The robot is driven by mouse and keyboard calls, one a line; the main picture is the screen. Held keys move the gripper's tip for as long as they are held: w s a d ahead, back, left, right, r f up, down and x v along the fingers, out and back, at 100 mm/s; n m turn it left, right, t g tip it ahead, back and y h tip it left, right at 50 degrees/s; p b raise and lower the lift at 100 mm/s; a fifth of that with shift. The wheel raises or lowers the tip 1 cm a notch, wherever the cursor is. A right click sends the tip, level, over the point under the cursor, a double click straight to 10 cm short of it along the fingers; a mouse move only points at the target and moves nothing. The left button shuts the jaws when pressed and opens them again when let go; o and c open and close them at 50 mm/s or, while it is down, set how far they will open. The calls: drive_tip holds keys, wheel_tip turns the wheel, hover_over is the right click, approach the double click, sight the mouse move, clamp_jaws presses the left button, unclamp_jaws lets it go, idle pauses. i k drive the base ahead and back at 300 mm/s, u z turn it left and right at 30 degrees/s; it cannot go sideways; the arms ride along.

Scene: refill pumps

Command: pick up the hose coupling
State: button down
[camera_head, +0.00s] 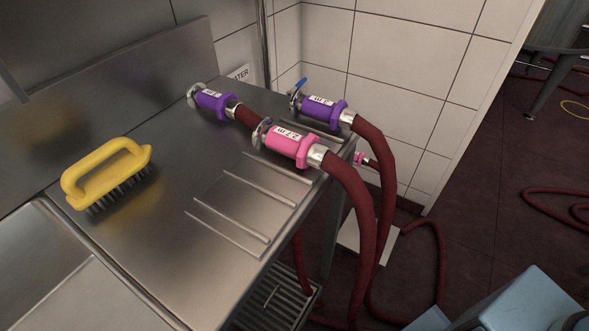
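Several hose couplings show in the head view, and I cannot tell which one the task means. A pink coupling (288,145) with a white label lies on the ribbed steel drainboard (160,240) near its right edge. A purple coupling (211,101) lies behind it to the left. Another purple coupling (318,107) lies behind it to the right, with a blue lever (300,84) near its metal end. Dark red hoses (352,205) run from couplings over the edge towards the floor. A small pink part (361,158) shows beyond the edge. My gripper is not in view.
A yellow brush (105,172) stands bristles down on the left. A sink basin (60,285) is at the lower left. A tiled wall (400,70) and an upright post (265,45) stand behind. Hoses (440,260) lie on the red floor. The drainboard's middle is clear.

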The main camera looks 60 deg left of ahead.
sight(360, 158)
drive_tip(key=u, duration=2.25)
